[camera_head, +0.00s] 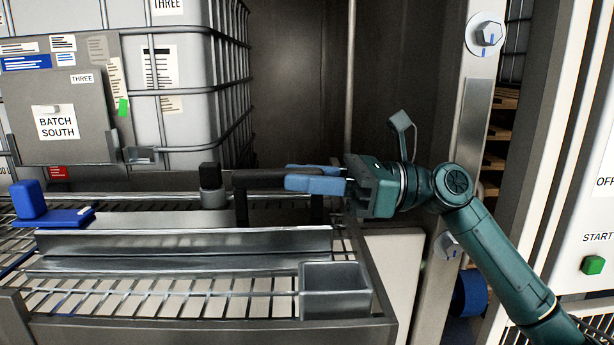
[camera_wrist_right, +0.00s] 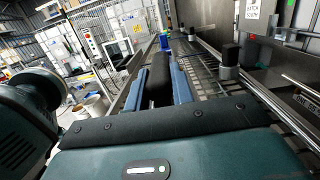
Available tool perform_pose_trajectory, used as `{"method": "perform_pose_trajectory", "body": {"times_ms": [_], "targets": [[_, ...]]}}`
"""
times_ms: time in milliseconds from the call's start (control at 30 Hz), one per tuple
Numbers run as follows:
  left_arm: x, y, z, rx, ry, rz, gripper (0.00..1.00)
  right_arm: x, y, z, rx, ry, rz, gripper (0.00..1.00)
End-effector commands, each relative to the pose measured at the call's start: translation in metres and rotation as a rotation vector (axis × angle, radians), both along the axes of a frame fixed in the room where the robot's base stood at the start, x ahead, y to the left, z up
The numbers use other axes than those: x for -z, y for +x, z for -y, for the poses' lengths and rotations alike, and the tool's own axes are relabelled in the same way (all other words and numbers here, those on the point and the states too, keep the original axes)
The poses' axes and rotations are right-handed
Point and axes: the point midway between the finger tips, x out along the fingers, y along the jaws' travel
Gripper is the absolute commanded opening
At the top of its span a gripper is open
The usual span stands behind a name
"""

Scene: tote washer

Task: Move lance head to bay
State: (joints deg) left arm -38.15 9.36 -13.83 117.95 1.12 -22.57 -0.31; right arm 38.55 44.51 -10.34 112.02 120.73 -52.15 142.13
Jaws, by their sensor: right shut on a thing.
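My right gripper (camera_head: 300,180) comes in from the right with its blue fingers shut on a black arch-shaped handle (camera_head: 262,178). The handle's legs reach down behind the long steel channel; what it is fixed to is hidden. In the right wrist view the black bar (camera_wrist_right: 158,82) sits between the two blue fingers (camera_wrist_right: 160,85). A grey steel cylinder with a black cap (camera_head: 209,184) stands upright just left of the handle, apart from my fingers. I cannot tell from its look which part is the lance head, nor which place is the bay. My left gripper is not in view.
A long steel channel (camera_head: 180,240) lies on the slatted grate, with an open steel box (camera_head: 335,292) at its front right. A blue block (camera_head: 28,198) stands on a blue plate at left. A caged white tank (camera_head: 180,80) is behind; a steel post (camera_head: 470,110) is at right.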

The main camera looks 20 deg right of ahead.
Motion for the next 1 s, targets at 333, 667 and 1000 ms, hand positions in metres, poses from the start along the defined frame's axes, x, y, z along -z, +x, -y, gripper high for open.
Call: {"method": "perform_pose_trajectory", "body": {"times_ms": [333, 667, 1000], "targets": [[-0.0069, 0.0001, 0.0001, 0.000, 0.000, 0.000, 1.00, -0.0034, -0.0001, 0.0009, 0.002, 0.011, 0.004, 0.00], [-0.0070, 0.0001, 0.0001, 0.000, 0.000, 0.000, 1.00, -0.0016, -0.0002, 0.0009, 0.002, 0.011, 0.006, 0.26], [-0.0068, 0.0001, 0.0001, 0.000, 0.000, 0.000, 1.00, 0.0016, 0.0001, 0.0004, 0.001, 0.003, 0.002, 0.49]]}}
